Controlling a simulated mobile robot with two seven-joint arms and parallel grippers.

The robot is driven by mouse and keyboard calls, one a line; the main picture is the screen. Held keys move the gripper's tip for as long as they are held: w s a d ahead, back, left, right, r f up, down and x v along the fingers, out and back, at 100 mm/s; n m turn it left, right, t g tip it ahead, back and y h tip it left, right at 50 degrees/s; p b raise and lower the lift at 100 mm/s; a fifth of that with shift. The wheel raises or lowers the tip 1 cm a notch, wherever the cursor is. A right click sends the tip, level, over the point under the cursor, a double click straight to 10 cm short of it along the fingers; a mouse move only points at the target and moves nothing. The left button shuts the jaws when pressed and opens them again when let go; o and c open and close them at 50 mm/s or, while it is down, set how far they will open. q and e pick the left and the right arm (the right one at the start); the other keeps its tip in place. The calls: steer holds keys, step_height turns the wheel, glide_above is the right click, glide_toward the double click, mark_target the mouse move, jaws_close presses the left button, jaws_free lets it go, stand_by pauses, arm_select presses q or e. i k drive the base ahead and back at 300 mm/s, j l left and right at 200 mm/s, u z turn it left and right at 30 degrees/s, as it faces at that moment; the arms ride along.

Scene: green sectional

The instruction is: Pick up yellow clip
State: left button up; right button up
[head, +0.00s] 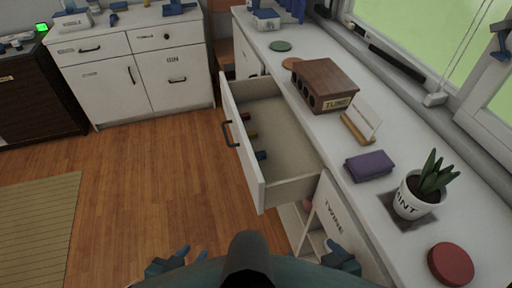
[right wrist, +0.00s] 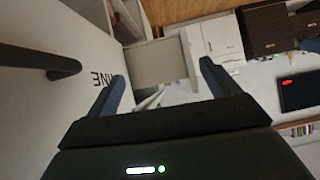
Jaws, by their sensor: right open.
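A drawer (head: 285,140) stands pulled out from the white counter. Several small items lie in it along its front panel. One is a small yellowish-brown piece (head: 252,134), possibly the yellow clip, but it is too small to be sure. A blue piece (head: 261,155) lies nearer me and another small piece (head: 245,116) lies farther back. My left gripper (head: 193,254) is open and empty at the bottom of the head view.
A dark handle (right wrist: 40,62) crosses the right wrist view. Wood floor (head: 160,180) left of the drawer is clear.

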mark_target(254, 133)
steer(key=i+j+z, duration=0.25)
steer(key=j+z, duration=0.2)
steer(key=i+j+z, duration=0.15)
steer(key=j+z, duration=0.3)
steer(key=i+j+z, duration=0.1)
steer(key=j+z, duration=0.35)
steer(key=j, duration=0.15)
steer(key=j+z, duration=0.45)
steer(key=j, duration=0.1)
